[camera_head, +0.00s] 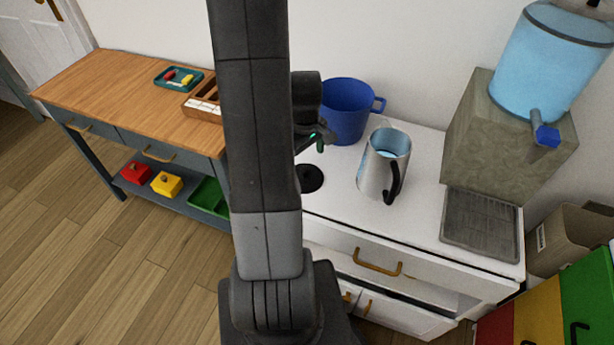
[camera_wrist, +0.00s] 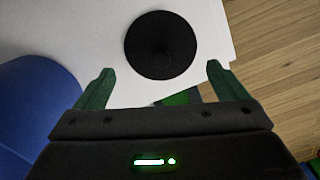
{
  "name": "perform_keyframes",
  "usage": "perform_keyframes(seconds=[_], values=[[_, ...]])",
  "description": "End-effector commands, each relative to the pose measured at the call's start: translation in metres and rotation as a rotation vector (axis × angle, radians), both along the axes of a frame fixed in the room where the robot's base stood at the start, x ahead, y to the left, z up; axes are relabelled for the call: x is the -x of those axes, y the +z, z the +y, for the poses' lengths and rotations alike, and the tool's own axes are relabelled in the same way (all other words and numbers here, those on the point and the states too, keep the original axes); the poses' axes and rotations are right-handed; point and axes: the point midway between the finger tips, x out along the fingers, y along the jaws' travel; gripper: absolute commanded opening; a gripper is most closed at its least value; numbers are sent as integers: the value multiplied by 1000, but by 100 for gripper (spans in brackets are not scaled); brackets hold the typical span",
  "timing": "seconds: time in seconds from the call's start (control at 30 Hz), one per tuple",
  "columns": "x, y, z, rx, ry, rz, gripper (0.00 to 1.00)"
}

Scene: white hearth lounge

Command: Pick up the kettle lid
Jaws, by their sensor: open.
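The kettle lid is a flat black disc (camera_head: 309,178) lying on the white cabinet top, left of the kettle. In the wrist view the lid (camera_wrist: 161,45) lies ahead of my gripper (camera_wrist: 158,85), centred between the two green fingers and beyond their tips. My gripper is open and empty. In the head view my arm hides most of the gripper; part of it (camera_head: 318,141) shows above the lid. The steel kettle (camera_head: 374,172) stands upright with its top open, and blue water shows inside. Its black handle faces the front right.
A blue pot (camera_head: 347,112) stands behind the kettle and shows at left in the wrist view (camera_wrist: 38,118). A water dispenser (camera_head: 508,125) with a drip tray (camera_head: 481,224) is at right. A wooden-topped table (camera_head: 120,88) stands left. The white top (camera_head: 335,212) is clear before the lid.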

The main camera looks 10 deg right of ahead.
Motion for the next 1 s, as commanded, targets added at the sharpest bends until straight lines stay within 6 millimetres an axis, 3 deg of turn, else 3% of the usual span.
perform_keyframes(seconds=[0.27, 0.6, 0.93, 1.0], values=[[0, -16, 0, 0, 0, 1, 93], [-1, -54, 1, 0, 0, 1, 93], [-1, -60, 1, 0, 0, -1, 93], [-1, -60, 1, 0, 0, -1, 83]])
